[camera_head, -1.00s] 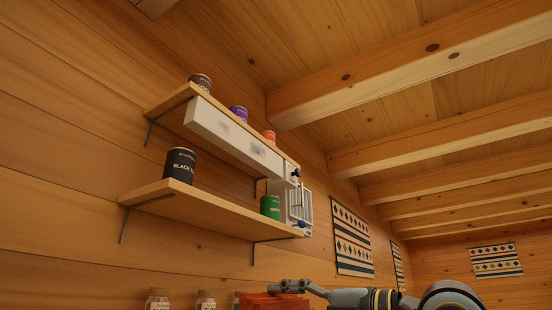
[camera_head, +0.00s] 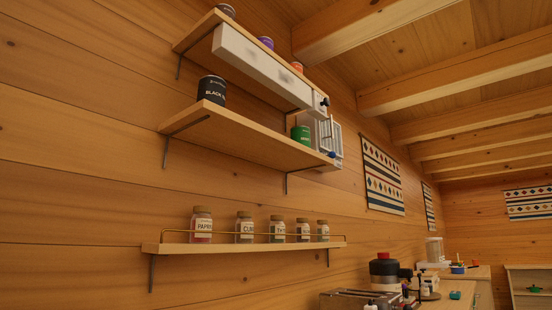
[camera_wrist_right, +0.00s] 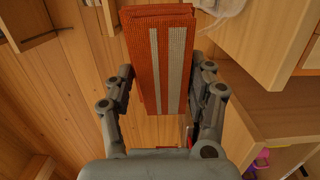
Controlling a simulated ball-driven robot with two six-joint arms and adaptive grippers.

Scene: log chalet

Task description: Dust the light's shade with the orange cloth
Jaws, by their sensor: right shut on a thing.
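The light is most likely the long white box (camera_head: 255,62) fixed under the upper shelf (camera_head: 290,75) in the head view. Its white front has a few faint grey smudges, and a small dark knob is at its right end. The orange cloth (camera_wrist_right: 140,60), folded flat with two pale stripes, shows in the right wrist view. My right gripper (camera_wrist_right: 166,75) is shut on it, with a finger on each side. The cloth is apart from the white box as far as I can see. Neither gripper is visible in the head view.
A black can (camera_head: 211,90) and a green can (camera_head: 301,134) stand on the middle shelf (camera_head: 240,133). Several spice jars (camera_head: 245,228) stand behind a rail on the lower shelf (camera_head: 240,248). A toaster (camera_head: 360,300) and other appliances are at the lower right.

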